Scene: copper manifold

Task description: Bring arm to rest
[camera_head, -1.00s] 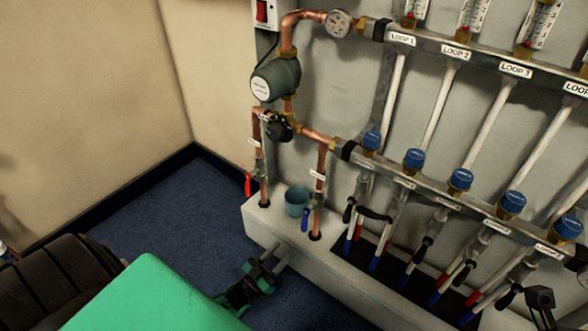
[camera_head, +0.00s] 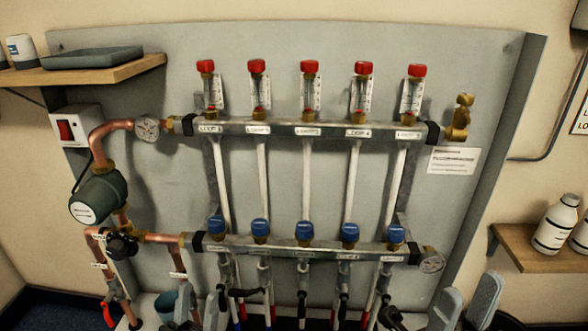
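My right gripper (camera_head: 464,300) is at the bottom right, with two grey fingers pointing up and apart. Nothing shows between them. My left gripper (camera_head: 199,303) is at the bottom left, in front of the lower pipework. Its two grey fingers stand apart with a gap between them, and I see nothing held. Both arms are cut off by the lower edge. The manifold's upper bar (camera_head: 285,128) with red-capped flow meters and lower bar (camera_head: 285,246) with blue caps are on the grey backboard behind the grippers.
A pump (camera_head: 97,197) on copper pipes is at the left, with a red switch box (camera_head: 77,130) above it. A wooden shelf with a tray (camera_head: 93,57) is upper left; another shelf with white bottles (camera_head: 555,224) is at right.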

